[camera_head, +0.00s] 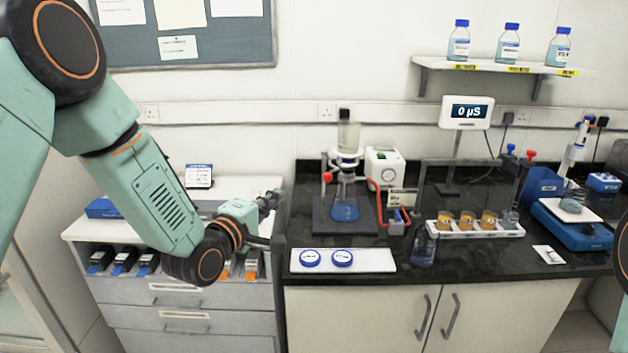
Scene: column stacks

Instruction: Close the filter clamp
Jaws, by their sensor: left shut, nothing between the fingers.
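The filter assembly stands on the left part of the black bench. It has a clear funnel (348,134) above a flask with blue liquid (344,205) on a dark stand base. A white collar (345,155) sits where funnel and flask meet, and a red knob (327,177) shows at its left. The clamp is too small to tell whether it is open or shut. My left gripper (272,198) is shut and empty, left of the assembly and apart from it, near the bench's left edge. My right gripper is out of view; only part of my right arm shows at the right edge.
A white pump box (383,167) with a red hose stands right of the flask. A white tray (378,260) with two blue-rimmed discs lies in front.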

